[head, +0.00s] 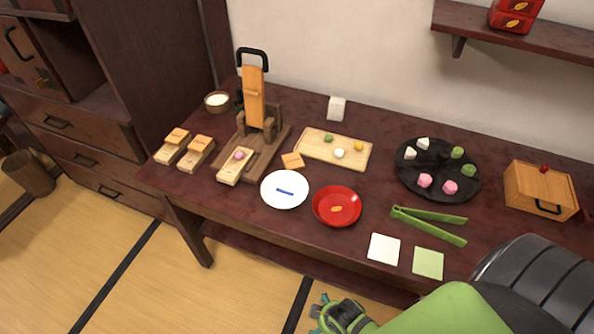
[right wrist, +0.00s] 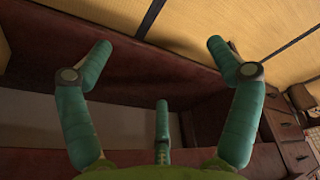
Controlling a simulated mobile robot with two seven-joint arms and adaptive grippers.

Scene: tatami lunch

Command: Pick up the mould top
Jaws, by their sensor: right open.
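A small light-wood square piece (head: 292,160), which looks like the mould top, lies flat on the dark table just above the white plate. A pale wooden mould base (head: 235,167) holding a pink ball sits to its left, at the foot of the wooden lever press (head: 254,98). Two more moulds (head: 172,148) (head: 196,158) stand at the far left with wooden pieces on them. My right gripper (head: 325,318) is below the table's front edge, well apart from the mould top. In the right wrist view its teal fingers (right wrist: 160,72) are spread and empty. My left gripper is out of view.
The white plate (head: 273,201) with a blue bar and the red dish (head: 322,214) lie near the front edge. A board (head: 310,155) with small balls is behind. Green tongs (head: 430,225), a black round tray (head: 407,183) and a wooden box (head: 530,185) are right.

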